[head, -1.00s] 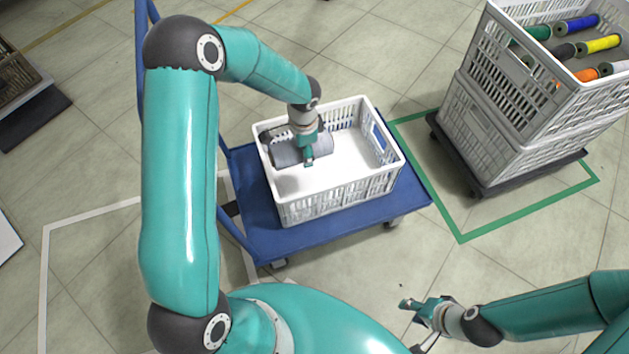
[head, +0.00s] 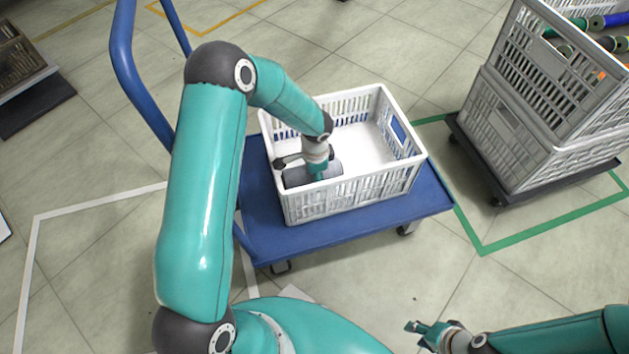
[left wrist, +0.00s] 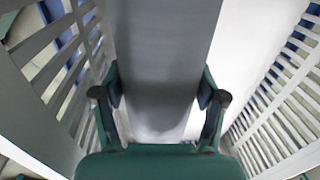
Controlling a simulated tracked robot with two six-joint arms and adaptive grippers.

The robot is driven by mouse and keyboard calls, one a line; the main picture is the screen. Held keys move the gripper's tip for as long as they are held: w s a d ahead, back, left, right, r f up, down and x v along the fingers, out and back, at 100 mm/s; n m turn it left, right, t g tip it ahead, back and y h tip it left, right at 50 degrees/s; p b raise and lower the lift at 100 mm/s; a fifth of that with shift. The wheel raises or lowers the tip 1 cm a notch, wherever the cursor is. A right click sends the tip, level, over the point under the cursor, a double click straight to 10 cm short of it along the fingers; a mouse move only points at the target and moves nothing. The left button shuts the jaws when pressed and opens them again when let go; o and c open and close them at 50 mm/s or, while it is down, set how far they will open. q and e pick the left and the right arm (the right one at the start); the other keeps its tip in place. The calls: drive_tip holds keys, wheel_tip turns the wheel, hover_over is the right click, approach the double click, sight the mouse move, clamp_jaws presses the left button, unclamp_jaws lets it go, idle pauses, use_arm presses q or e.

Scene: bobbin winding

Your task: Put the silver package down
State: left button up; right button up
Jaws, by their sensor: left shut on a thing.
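The silver package (head: 297,177) is a grey roll-like piece inside the white crate (head: 357,193), toward its near left side. Its lower part is hidden behind the near wall in the head view. My left gripper (head: 317,174) is shut on the package from above, and in the left wrist view its two fingers (left wrist: 160,92) press on both sides of the grey package (left wrist: 162,45). I cannot tell whether the package touches the crate floor. My right gripper (head: 418,334) is open and empty, low at the bottom right, outside the crate.
The crate stands on a blue cart (head: 262,240) with a tall handle (head: 122,60). Grey stacked crates (head: 540,120) with coloured bobbins stand on a dark dolly at right. The crate's right half is free. Floor tape lines (head: 485,247) mark areas.

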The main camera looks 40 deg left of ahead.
use_arm(q)
drive_tip(key=shift+f, duration=0.6)
use_arm(e)
drive_tip(key=shift+f, duration=0.45)
use_arm(q)
drive_tip(key=shift+f+b, duration=0.6)
drive_tip(key=shift+b, duration=0.15)
drive_tip(key=o, duration=1.1)
use_arm(e)
drive_tip(key=shift+f, duration=0.7)
drive_tip(key=shift+r, duration=0.1)
use_arm(q)
drive_tip(key=shift+r+p, duration=0.5)
drive_tip(key=shift+p, duration=0.2)
drive_tip(key=r+p, duration=0.2)
drive_tip(key=r, duration=0.2)
drive_tip(key=r+p, duration=0.3)
drive_tip(key=r, duration=0.1)
drive_tip(key=d+r+p, duration=0.1)
drive_tip(key=r+p, duration=0.1)
drive_tip(key=r, duration=0.2)
drive_tip(key=shift+s+r+p, duration=0.1)
drive_tip(key=shift+s+p, duration=0.25)
drive_tip(key=shift+p, duration=0.05)
use_arm(e)
wheel_tip(320, 180, up, 9)
